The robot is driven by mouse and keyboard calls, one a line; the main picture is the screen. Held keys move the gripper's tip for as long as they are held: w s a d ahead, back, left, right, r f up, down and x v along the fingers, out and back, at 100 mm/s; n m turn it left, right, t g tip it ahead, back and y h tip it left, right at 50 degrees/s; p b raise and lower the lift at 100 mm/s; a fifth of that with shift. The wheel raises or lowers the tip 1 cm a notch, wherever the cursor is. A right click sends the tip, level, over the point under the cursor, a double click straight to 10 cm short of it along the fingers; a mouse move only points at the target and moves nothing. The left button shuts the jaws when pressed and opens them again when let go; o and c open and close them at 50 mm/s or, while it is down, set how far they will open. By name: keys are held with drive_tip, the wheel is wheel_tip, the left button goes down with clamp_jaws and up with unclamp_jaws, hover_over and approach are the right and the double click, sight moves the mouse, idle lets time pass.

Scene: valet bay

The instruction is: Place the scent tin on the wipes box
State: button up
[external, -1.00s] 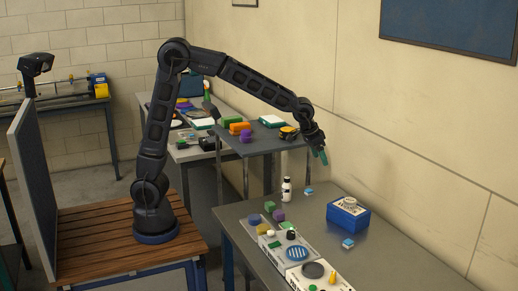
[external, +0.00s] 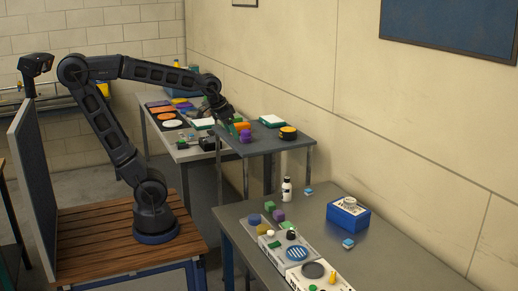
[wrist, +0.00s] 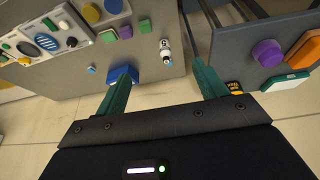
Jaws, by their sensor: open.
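The wipes box appears to be the blue box with white lettering (external: 348,217) on the near grey table. In the external view my gripper is over the raised shelf, well left of and behind the box. In the wrist view a blue shape (wrist: 125,74), probably the box, is partly hidden behind the left finger.
The raised shelf (external: 268,141) holds a black-and-yellow round item (external: 288,133), a green-and-white box (external: 271,121) and orange and purple blocks. A white bottle (external: 286,190) and small blue blocks stand near the box. Boxes with several small items line the table's left side.

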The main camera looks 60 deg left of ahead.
drive_tip(key=s+a+f, duration=0.2)
drive_tip(key=s, duration=0.8)
drive_tip(key=shift+s+a+f, duration=0.25)
drive_tip(key=shift+a+f, duration=0.15)
